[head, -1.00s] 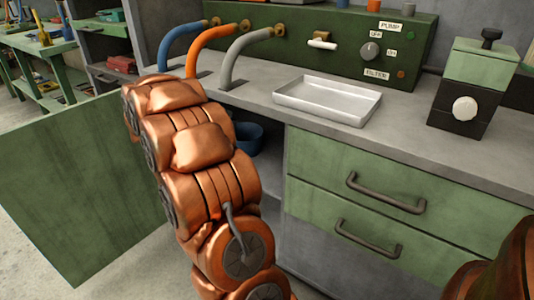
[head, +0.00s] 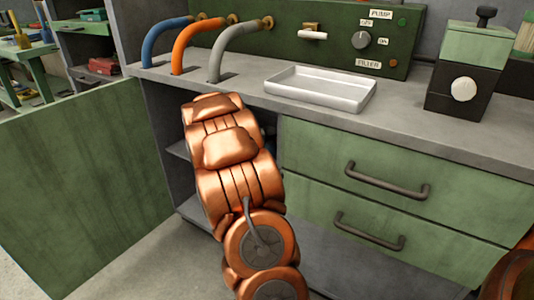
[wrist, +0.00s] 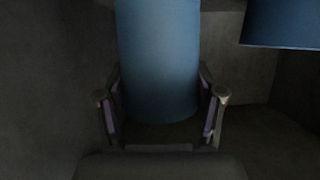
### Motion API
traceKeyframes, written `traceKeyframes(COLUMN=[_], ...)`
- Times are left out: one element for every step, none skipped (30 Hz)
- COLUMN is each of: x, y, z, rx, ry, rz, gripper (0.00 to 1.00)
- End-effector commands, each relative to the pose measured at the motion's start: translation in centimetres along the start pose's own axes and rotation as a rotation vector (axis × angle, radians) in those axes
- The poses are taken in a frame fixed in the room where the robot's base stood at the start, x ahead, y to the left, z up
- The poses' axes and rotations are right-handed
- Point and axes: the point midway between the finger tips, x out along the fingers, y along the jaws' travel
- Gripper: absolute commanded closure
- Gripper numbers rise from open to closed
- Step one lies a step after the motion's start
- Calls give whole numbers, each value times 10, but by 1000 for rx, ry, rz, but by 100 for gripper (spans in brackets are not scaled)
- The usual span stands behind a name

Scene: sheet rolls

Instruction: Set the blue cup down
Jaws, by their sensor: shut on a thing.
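The blue cup (wrist: 158,50) fills the middle of the wrist view as a smooth blue cylinder. My gripper (wrist: 160,95) is shut on it, with one finger on each side. Around them are dark grey walls of the cabinet's inside. I cannot tell whether the cup's base touches a surface. In the head view my copper arm reaches into the open cabinet (head: 165,110) under the counter and hides my gripper and the held cup.
A second blue thing (wrist: 285,22) is at the upper right of the wrist view, apart from the cup. The green cabinet door (head: 80,185) stands open at left. Green drawers (head: 330,150) are right of my arm. A white tray (head: 320,102) sits on the counter above.

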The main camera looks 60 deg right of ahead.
Motion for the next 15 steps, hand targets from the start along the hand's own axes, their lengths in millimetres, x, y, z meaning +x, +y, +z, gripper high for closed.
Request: traceKeyframes(x=[4,5,5,6,6,8,9,11,13,15,17,19,20,20,21], y=[0,0,0,0,1,1,1,1,1,1,1,2,1,1,1], z=[8,10,12,13,15,18,21,25,30,34,38,43,46,48,49], rx=[-2,-1,-1,0,0,0,0,-1,-3,-3,-2,-1,-2,-2,-2], ry=[1,1,1,1,0,0,0,0,1,1,1,1,1,2,2], rz=[1,1,1,1,1,2,2,2,2,2,3,4,4,3,3], gripper=[78,78,78,78,78,78,78,78,78,78,78,78,78,78,78])
